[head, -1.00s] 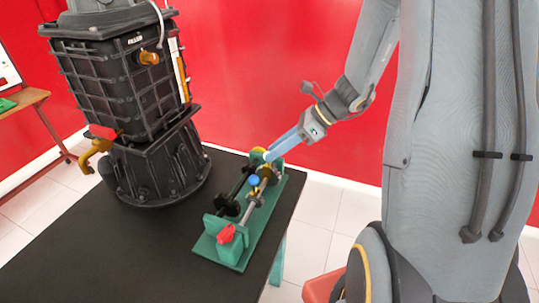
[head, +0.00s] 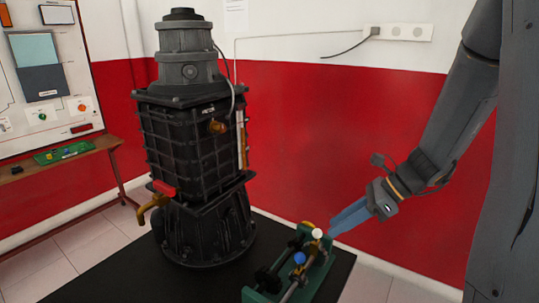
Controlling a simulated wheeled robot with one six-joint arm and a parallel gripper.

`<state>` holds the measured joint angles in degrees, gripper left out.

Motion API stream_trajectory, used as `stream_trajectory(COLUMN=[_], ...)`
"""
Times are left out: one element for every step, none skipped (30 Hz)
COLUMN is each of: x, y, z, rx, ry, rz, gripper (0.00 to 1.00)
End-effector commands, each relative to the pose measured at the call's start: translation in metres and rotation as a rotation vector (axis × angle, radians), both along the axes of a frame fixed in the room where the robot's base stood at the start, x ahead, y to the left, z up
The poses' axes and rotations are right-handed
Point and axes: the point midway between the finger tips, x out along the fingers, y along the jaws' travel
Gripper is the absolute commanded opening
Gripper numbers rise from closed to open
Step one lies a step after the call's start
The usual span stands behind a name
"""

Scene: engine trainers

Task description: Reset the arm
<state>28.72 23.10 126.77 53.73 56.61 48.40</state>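My arm (head: 443,130) comes in from the upper right in the head view and slopes down to the left. My gripper (head: 334,232) is at its end, with blue fingers pointing down-left at the far end of a green bench fixture (head: 325,271). The fingertips are close to a white knob (head: 317,233) on the fixture; I cannot tell whether they touch it. The fingers overlap from this side, so their opening is unclear. A blue knob (head: 299,258) sits nearer on the fixture. The fixture's near end is cut off by the frame.
A tall black machine (head: 192,150) with a brass valve (head: 150,208) and red handle stands left of the fixture on a black table (head: 110,278). A wall socket strip (head: 403,32) is behind. A wooden side table (head: 60,160) and a white panel (head: 45,75) are at left.

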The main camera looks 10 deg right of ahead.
Motion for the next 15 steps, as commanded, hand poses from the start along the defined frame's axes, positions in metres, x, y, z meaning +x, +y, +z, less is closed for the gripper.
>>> stream_trajectory(x=[-0.011,-0.020,-0.033,-0.043,-0.053,-0.067,-0.076,-0.084,-0.093,-0.098,-0.103,-0.107,-0.110,-0.111,-0.113], y=[0.011,0.017,0.024,0.029,0.033,0.037,0.040,0.041,0.043,0.043,0.044,0.045,0.045,0.046,0.047], z=[-0.002,-0.004,-0.008,-0.011,-0.014,-0.017,-0.018,-0.020,-0.021,-0.022,-0.022,-0.021,-0.021,-0.020,-0.020], rx=[-0.051,-0.092,-0.154,-0.204,-0.257,-0.324,-0.374,-0.422,-0.481,-0.520,-0.556,-0.599,-0.625,-0.648,-0.673], ry=[-0.023,-0.043,-0.077,-0.106,-0.140,-0.189,-0.228,-0.269,-0.325,-0.366,-0.407,-0.458,-0.494,-0.527,-0.566], rz=[0.092,0.166,0.282,0.380,0.488,0.640,0.758,0.877,1.035,1.151,1.261,1.397,1.492,1.577,1.677], gripper=[0.29,0.29,0.29,0.29,0.29,0.29,0.29,0.29,0.29,0.29,0.29,0.29,0.29,0.29,0.29])
